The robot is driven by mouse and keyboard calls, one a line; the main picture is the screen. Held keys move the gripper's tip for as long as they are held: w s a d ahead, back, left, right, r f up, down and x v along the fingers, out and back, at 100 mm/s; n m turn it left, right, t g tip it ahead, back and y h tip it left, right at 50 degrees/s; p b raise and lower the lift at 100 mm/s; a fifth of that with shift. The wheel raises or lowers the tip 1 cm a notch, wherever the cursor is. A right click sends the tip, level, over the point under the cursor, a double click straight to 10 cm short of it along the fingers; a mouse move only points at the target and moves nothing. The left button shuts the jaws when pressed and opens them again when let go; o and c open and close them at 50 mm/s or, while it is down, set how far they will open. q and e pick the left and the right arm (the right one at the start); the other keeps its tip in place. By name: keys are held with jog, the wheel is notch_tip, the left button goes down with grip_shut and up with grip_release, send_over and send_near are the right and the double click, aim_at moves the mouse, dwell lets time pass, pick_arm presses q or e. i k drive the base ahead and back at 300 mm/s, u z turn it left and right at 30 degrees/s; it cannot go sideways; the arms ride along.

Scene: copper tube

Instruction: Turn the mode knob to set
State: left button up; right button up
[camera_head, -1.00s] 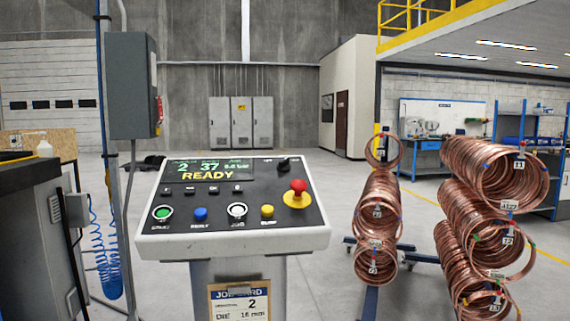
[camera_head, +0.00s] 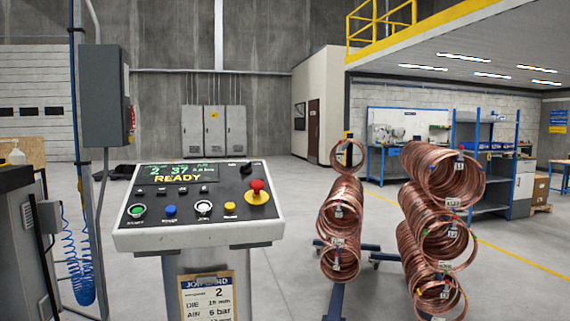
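The control panel (camera_head: 125,240) stands on a pedestal left of centre, its dark face tilted toward me. A small black knob (camera_head: 246,168) sits near the panel's top right corner; I take it as the mode knob, but its pointer and labels are too small to read. The display (camera_head: 178,173) shows READY in yellow. Below are green, blue, white and yellow buttons, and a red mushroom button (camera_head: 257,187) on a yellow base at the right. Neither of my grippers is in view.
A job card (camera_head: 208,296) hangs on the pedestal. Copper coils (camera_head: 340,225) hang on racks to the right, with more coils (camera_head: 440,230) beyond. A dark machine (camera_head: 25,250) and grey cabinet (camera_head: 104,95) stand left. Grey floor lies open behind the panel.

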aim_at(245, 169)
jog(key=z, duration=0.2)
jog(key=i, duration=0.9)
jog(key=u, duration=0.35)
